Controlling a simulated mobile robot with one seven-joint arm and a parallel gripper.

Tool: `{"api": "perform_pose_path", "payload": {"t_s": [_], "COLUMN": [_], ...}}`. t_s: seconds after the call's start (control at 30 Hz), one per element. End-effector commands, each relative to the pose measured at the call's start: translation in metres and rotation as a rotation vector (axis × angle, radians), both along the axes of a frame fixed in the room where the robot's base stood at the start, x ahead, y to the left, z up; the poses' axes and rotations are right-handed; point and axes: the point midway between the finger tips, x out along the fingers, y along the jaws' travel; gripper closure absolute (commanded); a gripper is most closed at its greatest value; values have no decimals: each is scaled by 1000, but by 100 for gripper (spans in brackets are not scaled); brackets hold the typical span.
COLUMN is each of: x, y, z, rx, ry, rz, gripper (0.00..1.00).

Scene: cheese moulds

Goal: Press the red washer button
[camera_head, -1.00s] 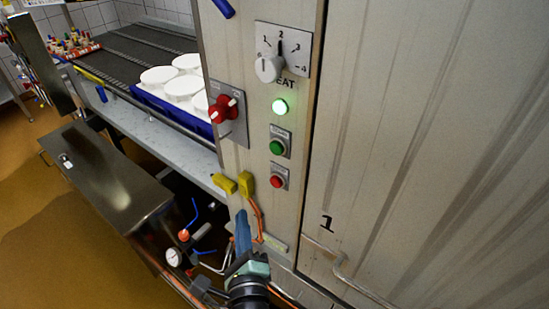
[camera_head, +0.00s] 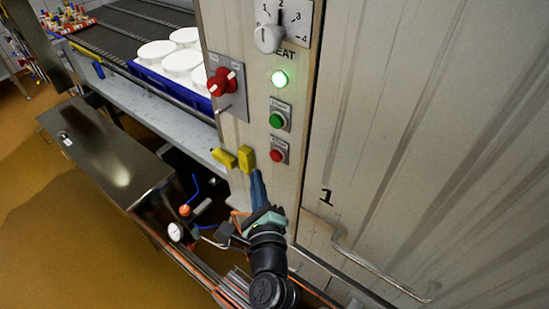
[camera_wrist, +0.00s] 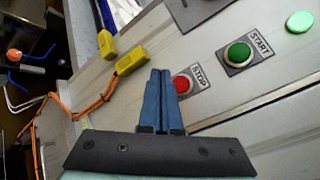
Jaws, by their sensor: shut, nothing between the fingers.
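The red button (camera_head: 277,155) sits on a small grey plate on the washer's metal front panel, below the green button (camera_head: 278,120). In the wrist view the red button (camera_wrist: 181,84) has the label STOP beside it and is partly covered by my blue fingers. My gripper (camera_head: 257,174) is shut and empty, its fingers pointing up the panel. In the head view its tips are just below and left of the red button. I cannot tell how far they are from the panel; no contact is clear.
A green START button (camera_wrist: 238,53) and a lit green lamp (camera_head: 279,78) are above. A red rotary switch (camera_head: 222,82) is at upper left. Yellow connectors (camera_head: 246,158) with orange cables stick out close to my fingers. A door handle (camera_head: 372,268) is at lower right.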

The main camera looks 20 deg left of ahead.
Motion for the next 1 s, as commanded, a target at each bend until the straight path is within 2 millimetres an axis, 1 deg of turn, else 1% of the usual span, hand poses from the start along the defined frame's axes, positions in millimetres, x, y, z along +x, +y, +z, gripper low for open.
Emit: {"api": "perform_pose_path", "payload": {"t_s": [0.03, 0.1, 0.3, 0.5, 1.0], "x": [7, 15, 29, 33, 32], "y": [-3, -6, -11, -13, -12], "z": [0, -1, 0, 0, 0], "rx": [0, -1, 0, 0, 1], "ry": [-3, -1, 0, 2, 1], "rz": [-2, -2, -1, -2, -1], "gripper": [100, 100, 100, 100, 100]}}
